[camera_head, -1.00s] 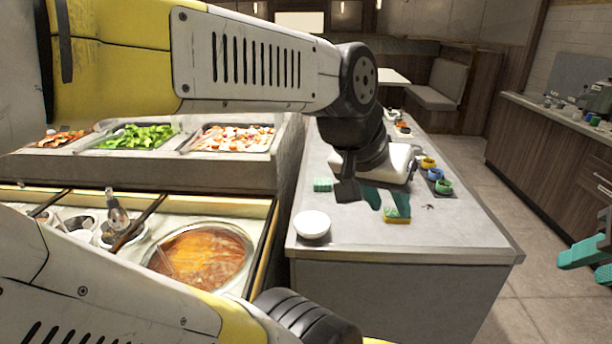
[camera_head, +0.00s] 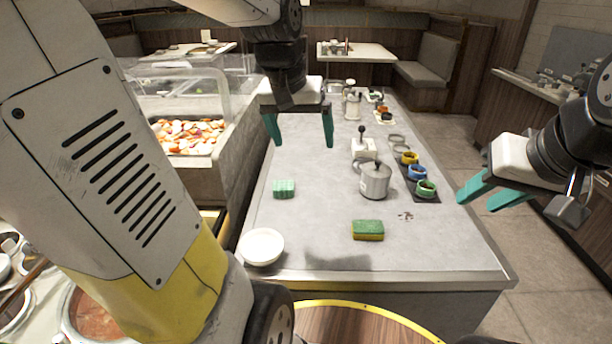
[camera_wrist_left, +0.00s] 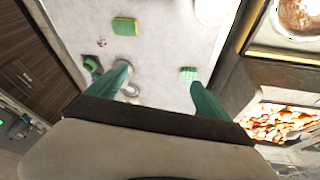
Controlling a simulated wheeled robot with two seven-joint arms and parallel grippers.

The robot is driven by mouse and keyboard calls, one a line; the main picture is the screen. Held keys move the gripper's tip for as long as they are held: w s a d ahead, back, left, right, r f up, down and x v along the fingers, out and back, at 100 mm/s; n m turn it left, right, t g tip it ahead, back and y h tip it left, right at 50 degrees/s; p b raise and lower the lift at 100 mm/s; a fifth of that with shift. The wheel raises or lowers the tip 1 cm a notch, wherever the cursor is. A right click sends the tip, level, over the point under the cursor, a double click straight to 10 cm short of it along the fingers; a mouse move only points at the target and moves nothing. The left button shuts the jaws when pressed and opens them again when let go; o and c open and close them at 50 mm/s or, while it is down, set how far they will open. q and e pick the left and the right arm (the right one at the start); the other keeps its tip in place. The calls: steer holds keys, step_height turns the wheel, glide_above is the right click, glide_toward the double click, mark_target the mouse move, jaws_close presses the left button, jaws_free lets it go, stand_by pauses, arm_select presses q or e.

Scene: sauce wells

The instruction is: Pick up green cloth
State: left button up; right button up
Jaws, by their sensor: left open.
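The green cloth (camera_head: 284,189) is a small folded, light-striped green piece lying on the grey counter, left of its middle. It also shows in the left wrist view (camera_wrist_left: 188,74), near the tip of the finger at right. My left gripper (camera_head: 300,140) is open and empty, raised above the counter beyond the cloth in the head view, with its teal fingers pointing down. The left wrist view shows its two fingers (camera_wrist_left: 160,85) spread wide with nothing between them. My right gripper (camera_head: 478,196) is at the right, past the counter edge, with teal fingers apart and empty.
A green-and-yellow sponge (camera_head: 368,230) and a white bowl (camera_head: 261,247) stand near the counter's front. A metal pot (camera_head: 375,181) and several coloured cups on a dark tray (camera_head: 428,197) stand at right. Dark crumbs (camera_head: 405,216) lie nearby. The counter around the cloth is clear.

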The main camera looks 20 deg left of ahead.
arm_select(q)
steer(key=w+a+f+n+g, duration=0.1)
steer(key=w+a+f, duration=0.15)
steer(key=w, duration=0.25)
steer(key=w+a+f+g, duration=0.1)
steer(key=w+a+f, duration=0.15)
steer(key=w, duration=0.25)
steer(key=n+g, duration=0.2)
glide_above(283, 185)
steer(key=shift+y, duration=0.4)
steer(key=f, duration=1.5)
steer(key=shift+w+d+f, duration=0.1)
steer(key=shift+w+f, duration=0.05)
steer(key=shift+w, duration=0.1)
steer(key=f, duration=0.8)
steer(key=shift+s, duration=0.2)
steer(key=c, duration=1.4)
